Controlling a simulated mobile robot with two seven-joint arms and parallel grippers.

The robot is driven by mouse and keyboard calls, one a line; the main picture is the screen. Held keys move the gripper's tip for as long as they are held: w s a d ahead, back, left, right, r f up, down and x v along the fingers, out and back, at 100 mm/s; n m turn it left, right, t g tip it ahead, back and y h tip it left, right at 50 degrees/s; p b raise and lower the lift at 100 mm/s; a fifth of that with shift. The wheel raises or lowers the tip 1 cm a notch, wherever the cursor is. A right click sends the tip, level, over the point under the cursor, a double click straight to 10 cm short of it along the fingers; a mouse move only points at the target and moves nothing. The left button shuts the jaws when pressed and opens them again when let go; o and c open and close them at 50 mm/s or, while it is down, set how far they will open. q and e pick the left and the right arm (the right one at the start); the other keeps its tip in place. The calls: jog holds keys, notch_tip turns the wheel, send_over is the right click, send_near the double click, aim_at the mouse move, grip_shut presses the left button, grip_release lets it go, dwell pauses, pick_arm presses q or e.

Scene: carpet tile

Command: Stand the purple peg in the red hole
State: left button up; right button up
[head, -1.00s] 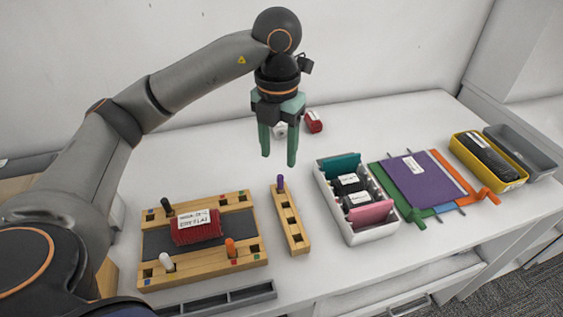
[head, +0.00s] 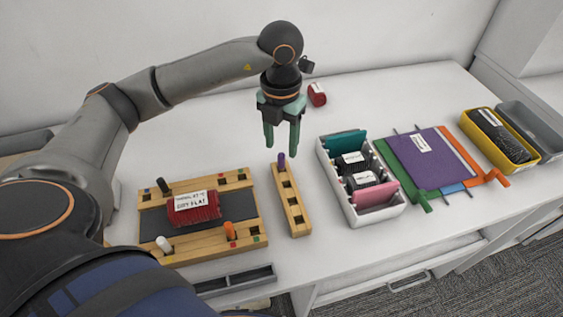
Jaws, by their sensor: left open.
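The purple peg (head: 281,160) stands upright in the far end of a narrow wooden strip (head: 297,221) with several square holes. My left gripper (head: 280,149) is open and points down, its green fingers just above the peg in the picture, one to each side of it. I cannot tell whether they reach down to it. The wooden board (head: 251,207) to the left has holes with small coloured marks. My right gripper is out of view.
A white box (head: 347,199) stands right of the strip. A red cylinder (head: 317,95) lies behind the gripper.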

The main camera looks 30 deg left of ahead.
aim_at(282, 154)
pick_arm(q)
notch_tip(282, 154, down, 5)
jog(key=shift+s+d+r+p, duration=0.1)
jog(key=shift+d+r+p, duration=0.1)
jog(key=shift+p, duration=0.15)
grip_shut()
dwell(0.4)
